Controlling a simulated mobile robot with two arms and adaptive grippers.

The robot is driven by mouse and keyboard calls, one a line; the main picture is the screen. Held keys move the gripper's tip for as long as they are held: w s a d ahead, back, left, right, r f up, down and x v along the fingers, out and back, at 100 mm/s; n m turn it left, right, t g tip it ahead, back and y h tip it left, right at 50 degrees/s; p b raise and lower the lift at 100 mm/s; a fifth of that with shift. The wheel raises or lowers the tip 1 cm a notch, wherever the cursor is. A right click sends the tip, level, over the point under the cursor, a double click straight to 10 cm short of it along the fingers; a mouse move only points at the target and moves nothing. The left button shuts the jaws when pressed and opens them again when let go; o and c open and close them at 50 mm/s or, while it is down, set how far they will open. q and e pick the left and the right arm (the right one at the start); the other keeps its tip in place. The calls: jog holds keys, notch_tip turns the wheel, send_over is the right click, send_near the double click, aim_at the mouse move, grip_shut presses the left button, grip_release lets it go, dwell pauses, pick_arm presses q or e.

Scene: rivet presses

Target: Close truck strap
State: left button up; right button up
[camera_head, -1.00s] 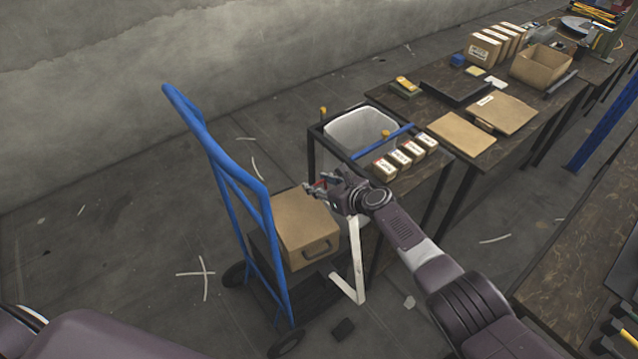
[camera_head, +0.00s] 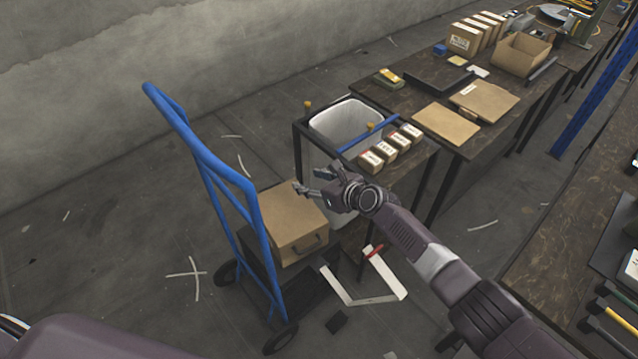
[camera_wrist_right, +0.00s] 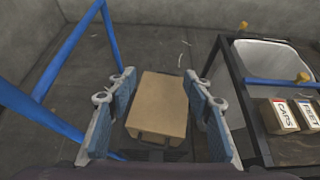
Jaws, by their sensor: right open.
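The blue hand truck (camera_head: 216,175) stands upright on the floor with a brown cardboard box (camera_head: 290,222) on its base. The white strap (camera_head: 342,291) with a red end part (camera_head: 374,251) hangs loose and bent beside the truck, to the right of the box. It is not across the box. My right gripper (camera_head: 311,182) is open and empty above the box's back right side, apart from the strap. In the right wrist view, the box (camera_wrist_right: 158,104) shows between the open fingers (camera_wrist_right: 160,118), and the strap is not seen. My left gripper is out of view.
A dark table holding small labelled boxes (camera_head: 384,149) and a frame around a white bin (camera_head: 348,122) stand right behind my right gripper. Another workbench (camera_head: 560,225) is at right. The floor left of the truck is clear.

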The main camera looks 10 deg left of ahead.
jog(key=shift+v, duration=2.2)
